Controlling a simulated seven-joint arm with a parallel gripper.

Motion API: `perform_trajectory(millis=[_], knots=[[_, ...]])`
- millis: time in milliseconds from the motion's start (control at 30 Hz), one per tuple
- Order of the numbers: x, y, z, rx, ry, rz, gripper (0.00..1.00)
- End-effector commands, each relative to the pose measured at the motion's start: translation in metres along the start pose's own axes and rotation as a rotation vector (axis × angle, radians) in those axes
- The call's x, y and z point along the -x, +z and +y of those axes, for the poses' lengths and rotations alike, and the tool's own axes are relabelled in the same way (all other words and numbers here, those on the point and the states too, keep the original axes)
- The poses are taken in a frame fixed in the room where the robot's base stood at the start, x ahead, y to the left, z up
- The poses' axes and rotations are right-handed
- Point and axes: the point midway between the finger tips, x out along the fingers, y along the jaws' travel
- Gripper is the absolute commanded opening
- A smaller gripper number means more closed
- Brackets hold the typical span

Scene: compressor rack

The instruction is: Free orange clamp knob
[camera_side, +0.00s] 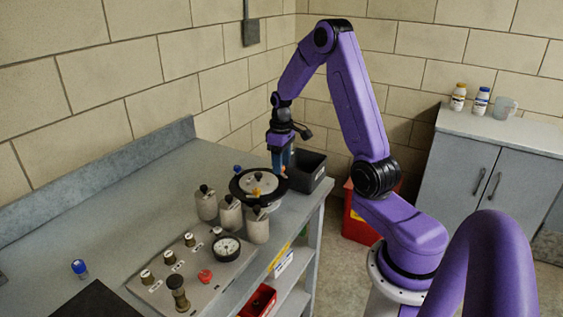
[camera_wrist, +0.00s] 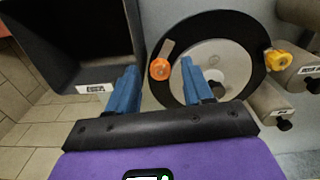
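The orange clamp knob (camera_wrist: 160,69) sits at the rim of a round plate with a black ring (camera_wrist: 238,38) and a pale disc in the wrist view. The plate also shows on the bench in the side view (camera_side: 240,193), where the orange knob is hard to make out. My gripper (camera_wrist: 159,72) has two blue fingers spread apart, with nothing between them that it touches. The orange knob appears between and beyond the fingertips, apart from them. In the side view my gripper (camera_side: 281,172) points down at the plate's back right edge.
A yellow knob (camera_wrist: 278,60) is on the ring's other side. A black bin (camera_side: 307,170) stands close to the plate and to my gripper. Grey canisters (camera_side: 230,216) stand in front of the plate. A gauge (camera_side: 226,248) and several valves are on the panel nearer the camera.

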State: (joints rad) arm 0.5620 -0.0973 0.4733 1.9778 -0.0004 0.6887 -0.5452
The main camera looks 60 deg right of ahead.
Motion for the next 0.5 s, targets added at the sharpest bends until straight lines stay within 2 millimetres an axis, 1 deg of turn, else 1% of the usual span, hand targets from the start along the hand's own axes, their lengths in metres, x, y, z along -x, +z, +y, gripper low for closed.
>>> perform_trajectory(millis=[167,267,367,500], knots=[[0.001,0.0,0.0,-0.001,0.0,0.0,0.51],[0.009,0.0,0.0,-0.001,0.001,0.001,0.51],[0.024,-0.001,0.0,-0.001,0.002,0.004,0.51],[0.052,-0.001,0.0,-0.001,0.003,0.006,0.51]])
